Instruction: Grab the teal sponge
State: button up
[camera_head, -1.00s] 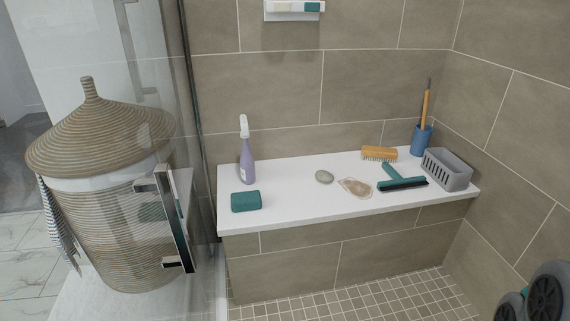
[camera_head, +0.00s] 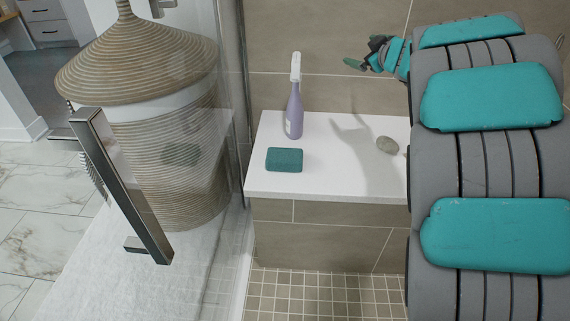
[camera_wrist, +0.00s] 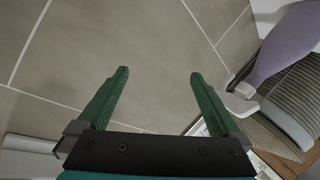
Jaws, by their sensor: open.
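The teal sponge (camera_head: 285,160) lies flat near the front left edge of the white bench (camera_head: 330,184) in the head view. My gripper (camera_head: 359,63) is above the bench, near the tiled wall, up and to the right of the sponge and apart from it. In the wrist view my gripper (camera_wrist: 158,84) shows two green fingers spread wide with nothing between them. The wrist view faces mostly wall tiles, and the sponge cannot be made out there.
A purple spray bottle (camera_head: 294,108) stands upright just behind the sponge; it also shows in the wrist view (camera_wrist: 287,42). A glass panel with a metal handle (camera_head: 120,185) and a wicker basket (camera_head: 150,75) are at the left.

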jog(key=s+a+f+n+g+y+b, duration=0.1)
jog(key=a+f+n+g+y, duration=0.35)
jog(key=a+f, duration=0.35)
jog(key=n+g+y+b, duration=0.2)
jog(key=n+g+y, duration=0.15)
jog(key=g, duration=0.65)
send_near(292, 154)
jog(key=shift+m+t, duration=0.25)
jog(key=shift+m, duration=0.15)
jog(key=x, duration=0.4)
jog(key=shift+a+f, duration=0.2)
jog(key=shift+f, duration=0.05)
jog(key=shift+a+f, duration=0.25)
jog(key=shift+a, duration=0.05)
jog(key=shift+b+x, duration=0.9)
jog(key=shift+x, duration=2.55)
jog(key=shift+s+a+r, duration=0.1)
jog(key=shift+s+r, duration=0.05)
jog(key=shift+s, duration=0.05)
jog(key=c, duration=1.2)
